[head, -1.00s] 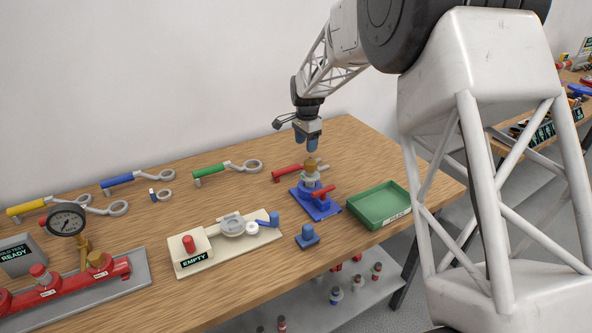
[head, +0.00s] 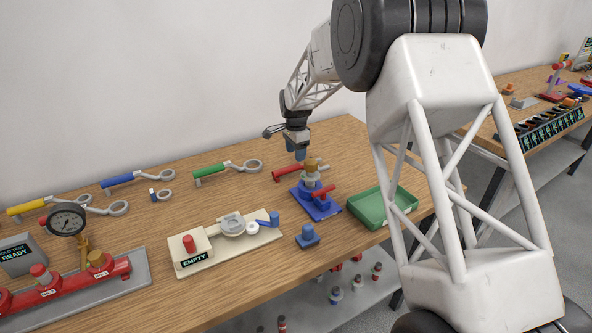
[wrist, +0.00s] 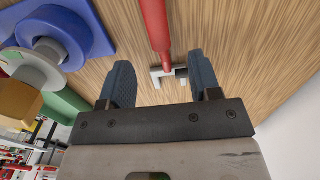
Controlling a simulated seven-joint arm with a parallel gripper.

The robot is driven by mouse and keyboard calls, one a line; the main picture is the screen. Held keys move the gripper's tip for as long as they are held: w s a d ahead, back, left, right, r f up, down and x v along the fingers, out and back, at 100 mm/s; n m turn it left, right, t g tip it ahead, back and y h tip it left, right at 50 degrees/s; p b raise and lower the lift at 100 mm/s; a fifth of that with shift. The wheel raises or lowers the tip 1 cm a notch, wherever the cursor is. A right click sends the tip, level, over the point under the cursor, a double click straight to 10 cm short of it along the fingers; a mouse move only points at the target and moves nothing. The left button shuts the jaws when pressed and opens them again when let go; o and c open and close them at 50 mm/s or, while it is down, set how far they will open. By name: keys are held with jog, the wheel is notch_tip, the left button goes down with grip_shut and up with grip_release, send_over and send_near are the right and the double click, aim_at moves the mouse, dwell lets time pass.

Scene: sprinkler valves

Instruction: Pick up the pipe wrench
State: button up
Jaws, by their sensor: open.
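The pipe wrench (head: 286,173) has a red handle and lies on the wooden bench behind the blue valve stand (head: 322,210). In the wrist view its red handle (wrist: 155,25) runs down from the top edge to a grey jaw (wrist: 157,78). My gripper (head: 296,153) is open and empty, above the bench near the wrench. In the wrist view its two blue fingers (wrist: 160,62) stand apart, with the handle's end and jaw showing between them. How far the fingertips are above the wrench is hard to tell.
The blue stand holds a valve with a red lever beside the wrench. A green tray (head: 371,222) lies to its right. Yellow, blue and green ring-ended tools (head: 212,172) lie to the left along the back. A beige fixture marked EMPTY (head: 205,256) is in front. A wall stands behind.

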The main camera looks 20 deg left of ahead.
aim_at(296, 164)
jog(key=shift+f, duration=0.35)
jog(key=shift+f, duration=0.15)
jog(key=shift+d+f, duration=0.1)
jog(key=shift+f, duration=2.35)
jog(key=shift+c, duration=0.4)
grip_shut()
